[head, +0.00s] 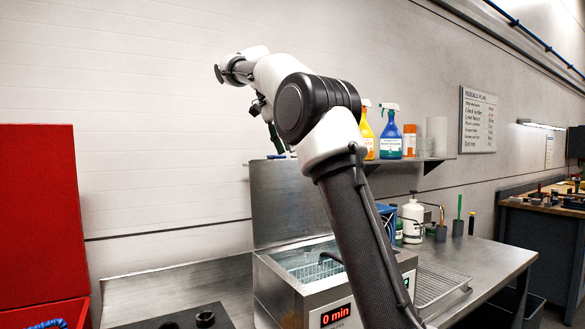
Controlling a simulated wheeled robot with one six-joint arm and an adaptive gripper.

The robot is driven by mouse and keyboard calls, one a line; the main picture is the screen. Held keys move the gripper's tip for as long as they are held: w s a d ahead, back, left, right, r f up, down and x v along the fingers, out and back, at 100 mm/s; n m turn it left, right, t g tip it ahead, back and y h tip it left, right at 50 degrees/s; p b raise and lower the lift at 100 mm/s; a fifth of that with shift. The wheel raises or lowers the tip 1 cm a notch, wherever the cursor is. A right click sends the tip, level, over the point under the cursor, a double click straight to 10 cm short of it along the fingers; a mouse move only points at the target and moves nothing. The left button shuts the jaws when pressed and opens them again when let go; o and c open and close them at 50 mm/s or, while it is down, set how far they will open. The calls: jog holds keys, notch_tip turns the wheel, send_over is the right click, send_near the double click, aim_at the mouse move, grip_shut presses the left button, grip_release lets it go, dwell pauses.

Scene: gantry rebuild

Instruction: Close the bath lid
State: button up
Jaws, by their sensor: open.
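A wire basket (318,272) shows inside the bath. My gripper (276,148) is small and dark in this view, near the lid's top edge, and partly hidden by my arm. It is open and nothing shows in it. I cannot tell whether it touches the lid.
A shelf (437,159) with spray bottles (391,135) is on the wall behind my arm. A red cabinet (38,215) stands at the left. A white pump bottle (412,220) and a wire rack (440,285) are right of the bath. A workbench (545,235) is at the far right.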

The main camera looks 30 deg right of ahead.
jog(key=x, duration=0.7)
jog(key=shift+d+f, duration=0.15)
jog(key=shift+f, duration=0.15)
jog(key=shift+c, duration=0.5)
grip_shut()
